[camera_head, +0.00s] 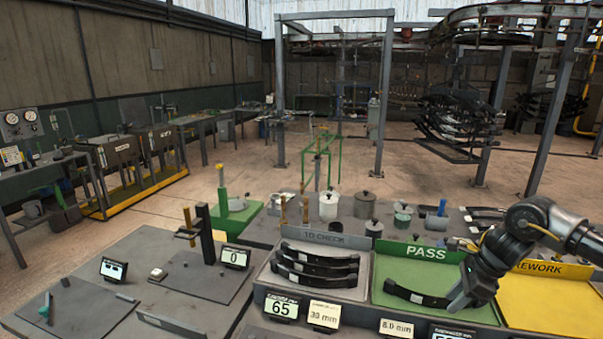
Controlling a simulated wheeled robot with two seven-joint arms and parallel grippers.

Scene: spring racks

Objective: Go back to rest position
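My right arm comes in from the right, and its dark gripper (462,298) points down at the right side of the green PASS tray (408,262). One black leaf spring (408,294) lies in the front of that tray, and its right end meets the gripper. I cannot tell whether the fingers are closed on it. Several black leaf springs (318,262) lie stacked in the grey TO CHECK tray (362,268). The yellow REWORK tray (560,305) is partly hidden behind my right arm and shows no spring. My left gripper is not in view.
A gauge stand with a dark post (206,236) and a display reading 0 (235,258) stands left of the trays. Cards and displays, one reading 65 (281,306), line the front edge. Pots, including a white one (329,206), stand behind. The left bench plate (75,312) is mostly clear.

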